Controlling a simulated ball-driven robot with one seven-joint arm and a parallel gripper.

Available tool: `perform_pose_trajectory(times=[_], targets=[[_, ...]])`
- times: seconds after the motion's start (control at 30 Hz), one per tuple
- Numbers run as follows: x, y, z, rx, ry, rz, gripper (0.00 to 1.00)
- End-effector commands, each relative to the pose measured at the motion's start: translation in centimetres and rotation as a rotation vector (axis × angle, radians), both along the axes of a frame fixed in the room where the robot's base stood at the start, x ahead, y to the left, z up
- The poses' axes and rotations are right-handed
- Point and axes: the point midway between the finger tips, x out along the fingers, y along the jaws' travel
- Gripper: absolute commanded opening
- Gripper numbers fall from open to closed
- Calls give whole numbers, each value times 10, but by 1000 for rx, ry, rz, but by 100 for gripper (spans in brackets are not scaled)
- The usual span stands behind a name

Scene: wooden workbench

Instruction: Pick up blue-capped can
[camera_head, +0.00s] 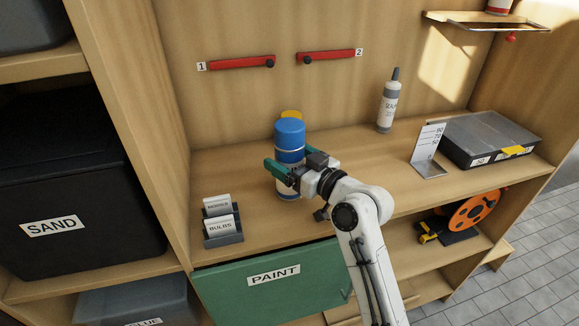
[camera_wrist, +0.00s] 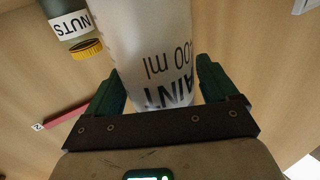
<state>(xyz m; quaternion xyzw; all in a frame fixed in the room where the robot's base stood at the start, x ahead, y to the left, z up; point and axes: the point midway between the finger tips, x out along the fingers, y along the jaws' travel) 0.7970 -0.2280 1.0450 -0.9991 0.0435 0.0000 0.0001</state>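The blue-capped can (camera_head: 289,139) stands upright on the bench top, with a white label on its body. In the wrist view its white side (camera_wrist: 150,50) with upside-down print fills the space between my fingers; its cap is out of that view. My gripper (camera_head: 290,166) reaches in from the right at the can's body, below the cap, with its green fingers on either side. In the wrist view my gripper (camera_wrist: 162,75) looks open around the can, with a narrow gap at the right finger. Contact at the left finger is unclear.
A yellow-lidded jar marked NUTS (camera_wrist: 68,22) stands close behind the can. A small holder with labelled cards (camera_head: 222,226) is at front left. A grey-capped bottle (camera_head: 388,105), a metal stand (camera_head: 429,150) and a clear-lidded case (camera_head: 487,138) stand to the right.

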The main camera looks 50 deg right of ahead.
Motion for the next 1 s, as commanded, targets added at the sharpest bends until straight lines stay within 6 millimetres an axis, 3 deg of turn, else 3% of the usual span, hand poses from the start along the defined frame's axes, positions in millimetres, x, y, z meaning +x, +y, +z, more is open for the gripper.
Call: perform_pose_trajectory(times=[0.07, 0.6, 1.0], targets=[[0, 0, 0, 0, 0, 0, 78], [0, 0, 0, 0, 0, 0, 27], [0, 0, 8, -3, -3, 1, 27]])
